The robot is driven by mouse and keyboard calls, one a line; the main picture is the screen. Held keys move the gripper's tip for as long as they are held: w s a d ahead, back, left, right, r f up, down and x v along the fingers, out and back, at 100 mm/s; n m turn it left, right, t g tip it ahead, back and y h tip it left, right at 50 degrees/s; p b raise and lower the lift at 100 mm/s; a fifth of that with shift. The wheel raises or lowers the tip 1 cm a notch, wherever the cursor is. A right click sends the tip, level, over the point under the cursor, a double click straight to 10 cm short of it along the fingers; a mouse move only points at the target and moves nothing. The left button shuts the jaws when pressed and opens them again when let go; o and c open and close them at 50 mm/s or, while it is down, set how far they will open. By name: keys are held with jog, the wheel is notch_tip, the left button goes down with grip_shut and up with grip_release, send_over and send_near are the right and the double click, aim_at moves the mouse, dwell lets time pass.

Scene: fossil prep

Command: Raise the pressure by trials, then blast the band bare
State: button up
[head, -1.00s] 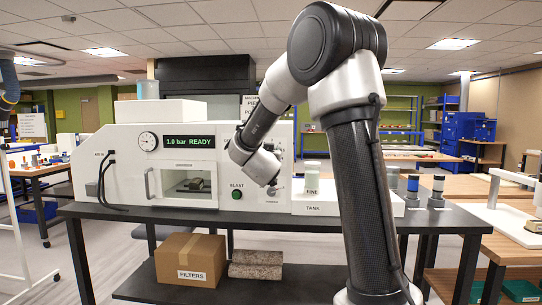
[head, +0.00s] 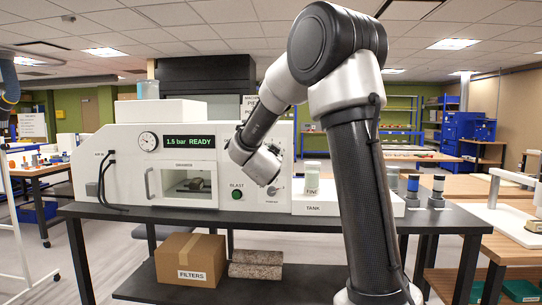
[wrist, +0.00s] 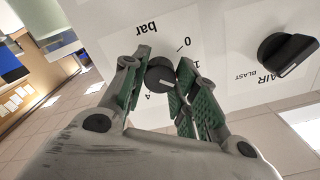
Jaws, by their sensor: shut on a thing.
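My gripper (wrist: 164,64) is shut on a round dark knob (wrist: 159,77) in the wrist view. Its green-padded fingers stand on either side of the knob, over a white label reading "bar" with a scale. In the head view, my arm hides the fingertips and this knob. The white blasting cabinet (head: 100,150) has a lit display (head: 190,142) reading "1.5 bar READY" and a round gauge (head: 148,141) beside it. A dark-brown block (head: 193,185) lies inside behind the window; its band is too small to make out. The green BLAST button (head: 237,194) is left of my wrist.
A black knob (wrist: 288,55) marked AIR BLAST stands close to my fingers in the wrist view. A jar labelled FINE (head: 312,179) stands on the white tank (head: 345,207). A FILTERS box (head: 190,262) and a speckled block (head: 257,263) sit on the lower shelf.

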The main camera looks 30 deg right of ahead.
jog(key=shift+m, duration=0.8)
jog(key=o, duration=1)
jog(key=shift+o, duration=0.2)
jog(key=v, duration=1.2)
